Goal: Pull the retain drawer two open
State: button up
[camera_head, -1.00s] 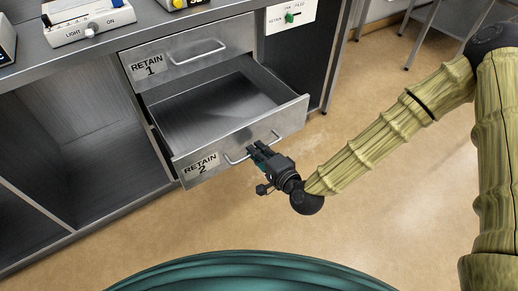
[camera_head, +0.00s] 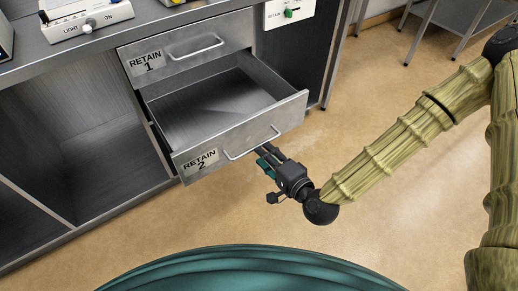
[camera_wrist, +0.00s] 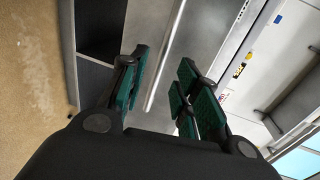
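The retain drawer two (camera_head: 190,164), a grey metal drawer labelled "RETAIN 2", stands pulled well out and its empty inside shows. Its bar handle (camera_head: 252,146) runs across the front. My gripper (camera_head: 262,155) is just in front of and below this handle, apart from it as far as I can see. In the wrist view my gripper (camera_wrist: 158,85) has its green-padded fingers spread with nothing between the pads. The handle bar (camera_wrist: 165,55) lies ahead of the gap between the fingers.
The retain drawer one (camera_head: 170,60) above is shut. The counter (camera_head: 100,42) carries a light switch box (camera_head: 88,22). Open compartments (camera_head: 75,120) lie left of the drawers. The floor (camera_head: 360,115) in front and to the right is clear.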

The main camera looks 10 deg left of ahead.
jog(key=v, duration=0.6)
jog(key=shift+s+d, duration=0.2)
jog(key=shift+d, duration=0.1)
jog(key=shift+r, duration=0.1)
jog(key=s+d+f+n+g+h, duration=0.25)
jog(key=s+f, duration=0.25)
jog(key=f, duration=0.3)
jog(key=s+d+f+n+g+h, duration=0.2)
jog(key=s+d+f+g, duration=0.15)
jog(key=f, duration=0.55)
jog(key=s+d+f+n+g+h, duration=0.2)
jog(key=s+d+f+g+h, duration=0.1)
jog(key=s+d+f, duration=0.4)
jog(key=s+d+f+n+g+h, duration=0.25)
jog(key=s+d, duration=0.25)
jog(key=d, duration=0.5)
notch_tip(320, 180, up, 19)
jog(key=p, duration=1.9)
jog(key=shift+h, duration=0.3)
